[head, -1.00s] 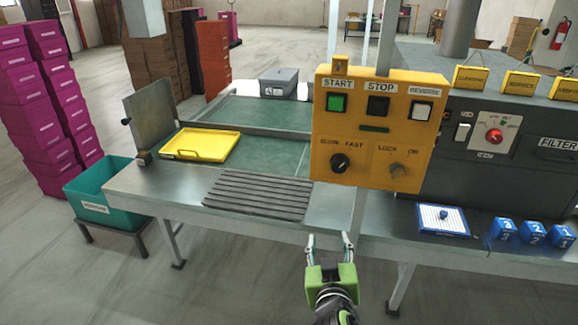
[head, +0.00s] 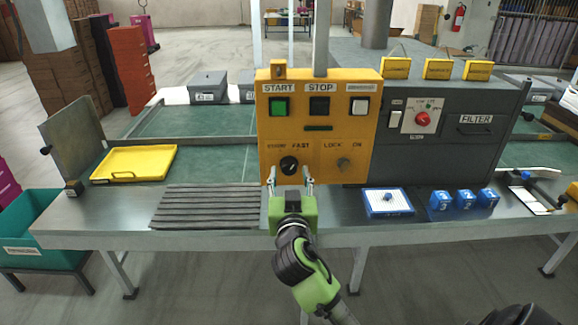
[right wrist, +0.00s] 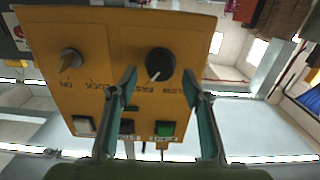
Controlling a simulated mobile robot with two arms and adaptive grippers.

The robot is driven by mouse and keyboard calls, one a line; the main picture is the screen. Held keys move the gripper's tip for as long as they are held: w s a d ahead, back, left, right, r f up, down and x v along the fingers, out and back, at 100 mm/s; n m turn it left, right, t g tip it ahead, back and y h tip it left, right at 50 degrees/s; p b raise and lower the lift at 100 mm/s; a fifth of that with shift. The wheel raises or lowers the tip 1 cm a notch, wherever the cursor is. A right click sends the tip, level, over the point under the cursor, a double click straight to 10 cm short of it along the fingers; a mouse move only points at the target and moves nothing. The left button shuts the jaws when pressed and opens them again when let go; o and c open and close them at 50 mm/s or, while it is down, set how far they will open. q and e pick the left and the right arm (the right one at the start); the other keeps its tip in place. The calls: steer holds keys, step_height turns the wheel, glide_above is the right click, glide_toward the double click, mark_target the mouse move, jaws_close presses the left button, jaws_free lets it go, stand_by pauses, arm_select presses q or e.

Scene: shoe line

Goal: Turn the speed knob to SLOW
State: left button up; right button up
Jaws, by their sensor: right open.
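The black speed knob (head: 289,165) sits at the lower left of the yellow control panel (head: 345,118), under the SLOW and FAST labels. In the right wrist view, which shows the panel upside down, the knob (right wrist: 160,63) has a pale mark pointing toward the FAST side. My right gripper (head: 291,183) is open just in front of and below the knob. In the right wrist view its fingertips (right wrist: 160,82) straddle the knob's place in the picture, apart from it. The SLOW label is partly hidden by a finger. My left gripper is not in view.
START (head: 280,107) and STOP (head: 319,107) buttons are above. A ribbed grey mat (head: 205,207), a yellow tray (head: 101,175) and a blue-framed pad (head: 388,211) lie on the bench.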

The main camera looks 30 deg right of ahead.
mark_target(289, 167)
steer(key=shift+x, duration=1.3)
steer(key=shift+a, duration=0.1)
steer(key=c, duration=1.1)
